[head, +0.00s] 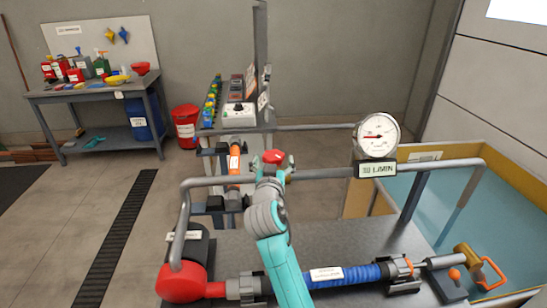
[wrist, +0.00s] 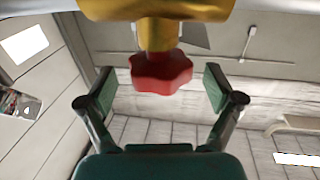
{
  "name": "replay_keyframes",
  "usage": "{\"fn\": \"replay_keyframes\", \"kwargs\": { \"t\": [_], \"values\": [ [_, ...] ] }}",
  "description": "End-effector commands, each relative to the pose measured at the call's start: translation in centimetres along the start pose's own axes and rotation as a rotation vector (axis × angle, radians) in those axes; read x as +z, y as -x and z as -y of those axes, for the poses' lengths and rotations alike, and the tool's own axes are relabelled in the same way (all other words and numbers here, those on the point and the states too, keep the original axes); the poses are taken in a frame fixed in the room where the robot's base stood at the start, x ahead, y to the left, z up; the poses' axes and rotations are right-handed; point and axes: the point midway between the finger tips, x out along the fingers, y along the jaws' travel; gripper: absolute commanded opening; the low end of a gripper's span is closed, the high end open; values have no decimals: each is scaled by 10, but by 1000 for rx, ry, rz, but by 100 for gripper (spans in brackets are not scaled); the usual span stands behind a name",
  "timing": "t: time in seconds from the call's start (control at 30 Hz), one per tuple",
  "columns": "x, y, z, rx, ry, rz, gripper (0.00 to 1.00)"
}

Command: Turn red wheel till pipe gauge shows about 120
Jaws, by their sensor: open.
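The red wheel (head: 273,156) sits on the pipework in the middle of the head view. In the wrist view the red wheel (wrist: 161,72) has a lobed rim and hangs from a brass stem (wrist: 158,36). My gripper (head: 273,167) is at the wheel. In the wrist view my gripper (wrist: 157,88) is open, with one green finger pad on each side of the wheel and visible gaps to both. The round pipe gauge (head: 377,136) stands right of the wheel. Its red needle points left; its numbers are too small to read.
A L/MIN sign (head: 377,170) sits below the gauge. Grey pipes (head: 325,174) run beside my arm. A blue hose (head: 350,274) and red pump (head: 181,284) are in front. A control box (head: 239,116) stands behind; a blue-floored basin (head: 470,205) is right.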

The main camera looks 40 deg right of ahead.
Motion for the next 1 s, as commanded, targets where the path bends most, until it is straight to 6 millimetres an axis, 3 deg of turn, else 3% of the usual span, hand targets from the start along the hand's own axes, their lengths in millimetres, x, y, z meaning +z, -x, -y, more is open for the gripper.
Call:
{"fn": "replay_keyframes", "kwargs": {
  "t": [0.2, 0.53, 0.77, 1.0],
  "values": [
    [0, -18, 0, 1, 1, 1, 91],
    [0, -21, 0, 0, 0, 0, 91],
    [0, -21, 0, 0, 1, 1, 34],
    [0, -21, 0, -6, 0, 1, 31]
  ]
}}
